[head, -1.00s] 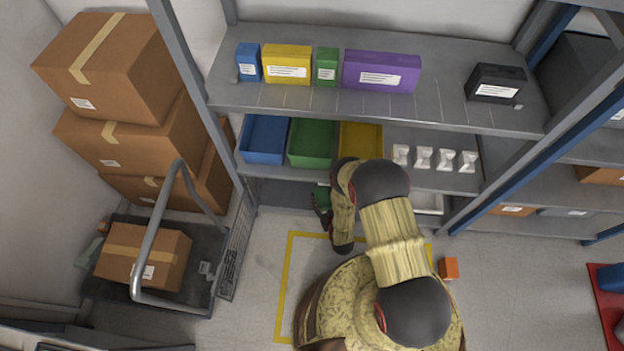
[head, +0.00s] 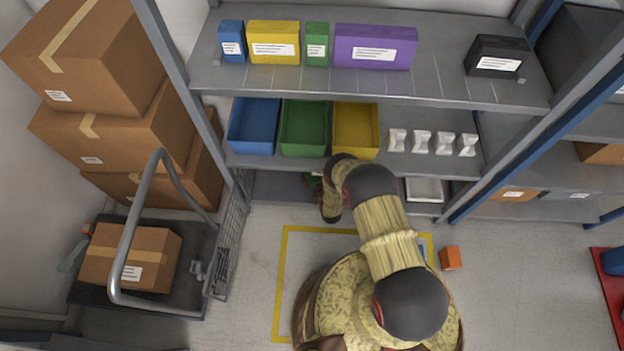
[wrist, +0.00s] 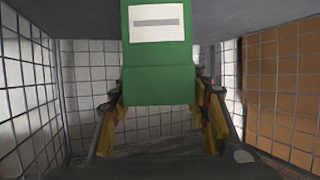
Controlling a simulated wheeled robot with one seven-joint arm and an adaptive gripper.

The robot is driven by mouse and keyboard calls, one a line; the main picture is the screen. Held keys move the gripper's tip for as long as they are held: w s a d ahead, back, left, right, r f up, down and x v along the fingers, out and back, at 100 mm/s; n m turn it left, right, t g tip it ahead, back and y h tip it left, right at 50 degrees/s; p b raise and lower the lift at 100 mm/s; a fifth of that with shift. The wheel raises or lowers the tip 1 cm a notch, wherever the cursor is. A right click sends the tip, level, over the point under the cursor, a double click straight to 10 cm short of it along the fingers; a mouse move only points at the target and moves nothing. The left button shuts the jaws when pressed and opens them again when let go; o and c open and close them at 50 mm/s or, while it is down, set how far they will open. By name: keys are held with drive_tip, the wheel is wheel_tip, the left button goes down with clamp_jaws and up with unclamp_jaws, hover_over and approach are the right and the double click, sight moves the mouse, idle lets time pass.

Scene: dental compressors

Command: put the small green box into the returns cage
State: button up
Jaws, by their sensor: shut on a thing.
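The small green box (wrist: 158,80) with a white label fills the upper middle of the wrist view. My gripper (wrist: 162,98) is shut on it, with a finger at each side. My gripper is mostly hidden there.
Another green box (head: 317,45) stands on the upper shelf between a yellow box (head: 273,42) and a purple box (head: 375,47). A trolley (head: 190,285) with a carton is at left, beside a mesh panel (head: 228,255). An orange block (head: 450,258) lies on the floor.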

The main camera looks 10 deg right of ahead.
wheel_tip(320, 180, down, 2)
drive_tip(key=shift+r, duration=0.1)
drive_tip(key=o, duration=1.3)
drive_tip(key=shift+s, duration=0.1)
